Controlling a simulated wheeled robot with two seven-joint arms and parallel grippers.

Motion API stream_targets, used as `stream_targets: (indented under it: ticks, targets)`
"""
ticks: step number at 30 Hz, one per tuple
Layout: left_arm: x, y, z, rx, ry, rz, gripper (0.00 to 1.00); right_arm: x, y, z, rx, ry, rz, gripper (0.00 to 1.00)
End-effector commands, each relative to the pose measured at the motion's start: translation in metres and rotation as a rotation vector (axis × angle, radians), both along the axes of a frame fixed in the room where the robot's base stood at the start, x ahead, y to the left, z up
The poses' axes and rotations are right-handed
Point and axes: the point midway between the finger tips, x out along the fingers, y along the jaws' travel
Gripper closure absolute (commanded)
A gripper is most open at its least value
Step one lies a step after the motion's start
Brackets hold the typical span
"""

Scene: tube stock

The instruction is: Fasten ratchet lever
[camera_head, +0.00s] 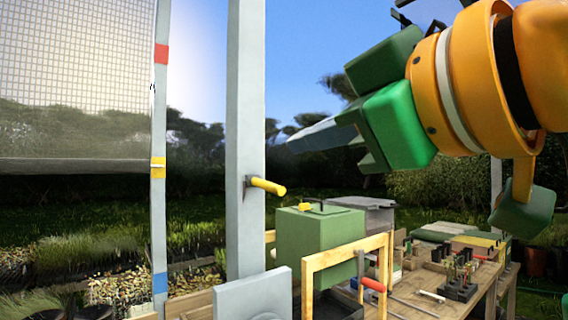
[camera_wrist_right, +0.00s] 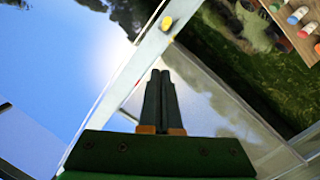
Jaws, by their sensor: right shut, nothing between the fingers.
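The ratchet lever, seen as a yellow handle (camera_head: 268,186), sticks out to the right from a dark bracket on the grey upright post (camera_head: 246,120). It tilts slightly downward. In the right wrist view a yellow round end (camera_wrist_right: 167,23) shows on the pale post, beyond the fingertips. My right gripper (camera_head: 291,146) comes in from the upper right, its grey fingers pointing left. It is shut and empty, appearing above and right of the handle and apart from it. In the right wrist view the fingers (camera_wrist_right: 160,75) lie together. My left gripper is not in view.
A thinner pole (camera_head: 159,120) with red, yellow and blue bands stands left, beside a mesh screen (camera_head: 75,60). Below are a green box (camera_head: 315,240), a wooden frame (camera_head: 308,285) and a workbench (camera_head: 470,295) with tools. Open air surrounds the right gripper's fingers.

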Motion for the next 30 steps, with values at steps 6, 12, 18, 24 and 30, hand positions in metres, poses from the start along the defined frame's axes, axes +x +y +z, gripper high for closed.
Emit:
stream_targets:
  ticks: [6, 12, 18, 24, 30]
  targets:
    - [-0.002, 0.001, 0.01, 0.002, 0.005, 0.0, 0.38, 0.014, 0.007, 0.001, -0.002, 0.002, -0.001, 1.0]
    - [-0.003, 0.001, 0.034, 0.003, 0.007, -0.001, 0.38, 0.052, 0.028, 0.001, -0.003, 0.003, 0.001, 1.0]
    - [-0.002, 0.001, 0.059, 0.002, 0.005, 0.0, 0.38, 0.09, 0.048, -0.002, -0.004, 0.003, 0.001, 1.0]
    - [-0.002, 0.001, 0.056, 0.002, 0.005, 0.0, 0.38, 0.102, 0.035, -0.032, -0.001, -0.001, -0.001, 1.0]
    - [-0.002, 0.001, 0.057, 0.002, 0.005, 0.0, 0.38, 0.105, 0.032, -0.041, -0.001, -0.003, -0.001, 1.0]
